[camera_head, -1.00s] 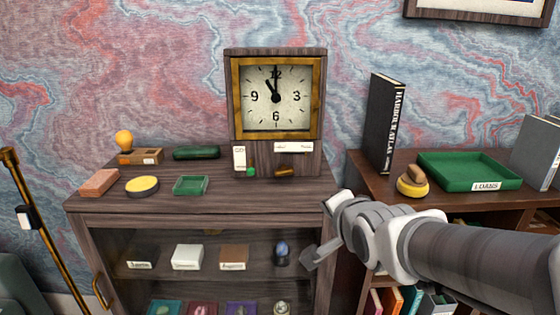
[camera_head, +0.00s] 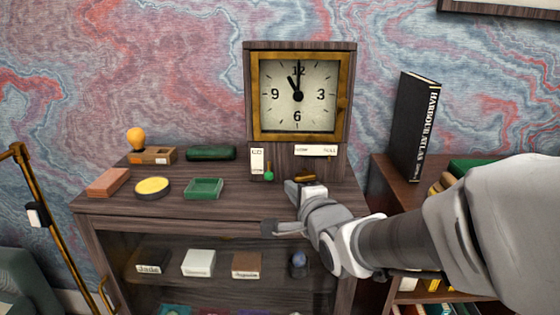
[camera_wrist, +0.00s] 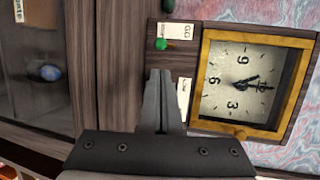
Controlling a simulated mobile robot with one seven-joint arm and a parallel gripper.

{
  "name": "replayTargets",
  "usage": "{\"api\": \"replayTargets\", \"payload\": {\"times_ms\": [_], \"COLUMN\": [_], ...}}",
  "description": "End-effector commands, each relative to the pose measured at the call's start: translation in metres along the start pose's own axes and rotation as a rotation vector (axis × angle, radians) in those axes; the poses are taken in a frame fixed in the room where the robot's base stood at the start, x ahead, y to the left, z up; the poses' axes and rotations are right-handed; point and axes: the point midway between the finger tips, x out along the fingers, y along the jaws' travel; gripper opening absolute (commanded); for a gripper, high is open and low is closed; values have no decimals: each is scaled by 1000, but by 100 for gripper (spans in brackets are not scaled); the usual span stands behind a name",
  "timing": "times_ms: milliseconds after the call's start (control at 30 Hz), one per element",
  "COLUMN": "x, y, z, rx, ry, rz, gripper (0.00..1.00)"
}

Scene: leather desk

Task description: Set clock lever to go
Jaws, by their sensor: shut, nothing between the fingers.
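The clock (camera_head: 298,95) has a dark wood case, a brass-coloured frame and a white dial. It stands upright on the wooden cabinet and also shows sideways in the wrist view (camera_wrist: 242,84). Below its dial, a white label (camera_head: 257,158) stands at the left, and it reads GO in the wrist view (camera_wrist: 176,30). A small green knob (camera_head: 269,174) sits at the label's lower end, also in the wrist view (camera_wrist: 162,44). A brass lever (camera_head: 304,177) lies under the wider label. My gripper (camera_head: 268,228) is shut and empty, in front of the cabinet top, apart from the knob (camera_wrist: 158,74).
A black book (camera_head: 413,125) stands upright at the right.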

Motion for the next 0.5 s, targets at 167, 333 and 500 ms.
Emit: {"api": "replayTargets", "payload": {"times_ms": [167, 333, 500], "x": [2, 16, 41], "y": [0, 1, 1], "z": [0, 0, 0], "rx": [-1, -1, -1], "ry": [1, 1, 0], "rz": [1, 2, 3], "gripper": [0, 0, 0]}}
